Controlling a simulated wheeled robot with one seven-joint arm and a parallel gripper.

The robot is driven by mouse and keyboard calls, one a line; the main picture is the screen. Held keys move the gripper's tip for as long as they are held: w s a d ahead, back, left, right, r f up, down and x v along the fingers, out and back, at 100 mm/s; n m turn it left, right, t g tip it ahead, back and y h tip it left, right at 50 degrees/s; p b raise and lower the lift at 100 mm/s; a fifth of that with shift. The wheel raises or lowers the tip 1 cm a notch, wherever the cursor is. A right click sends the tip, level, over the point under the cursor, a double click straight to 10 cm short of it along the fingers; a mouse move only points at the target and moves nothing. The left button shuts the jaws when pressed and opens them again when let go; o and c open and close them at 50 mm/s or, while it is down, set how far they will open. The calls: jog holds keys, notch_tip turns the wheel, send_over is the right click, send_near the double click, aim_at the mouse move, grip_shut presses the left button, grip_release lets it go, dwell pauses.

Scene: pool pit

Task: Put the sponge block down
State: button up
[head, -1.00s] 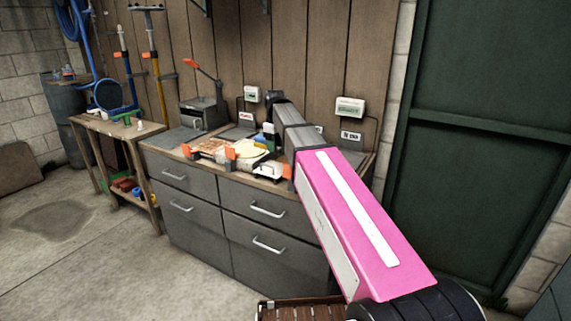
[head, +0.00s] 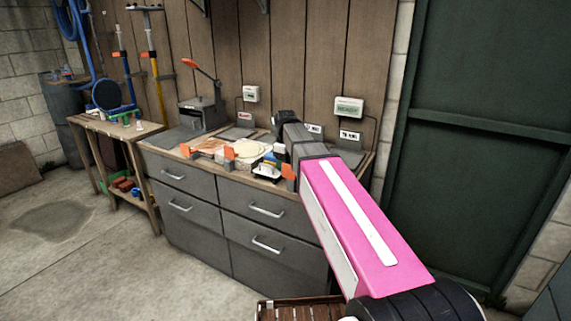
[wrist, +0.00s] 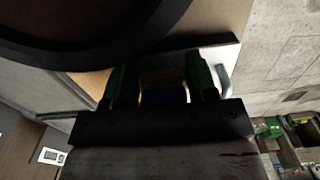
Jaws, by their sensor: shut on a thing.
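My gripper (wrist: 160,85) shows in the wrist view as two green fingers. It is shut on the sponge block (wrist: 165,95), a dark blue piece with yellowish edges. In the head view a small blue and yellow patch, seemingly the sponge block (head: 269,158), shows over the worktop (head: 157,144), left of my arm's far end. A white item with a dark base (head: 267,172) is just in front of it. My arm hides most of the gripper there. I cannot tell whether the block touches anything below.
On the worktop, several orange-tipped items, a pale round item (head: 250,149) and a grey press-like device (head: 200,112) crowd the left and middle. White boxes (head: 349,107) are on the wooden wall behind. A side table (head: 115,128) stands left. A green door (head: 480,130) is right.

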jog(key=shift+f, duration=0.15)
jog(key=o, duration=1.2)
notch_tip(320, 180, up, 12)
jog(key=shift+r, duration=0.15)
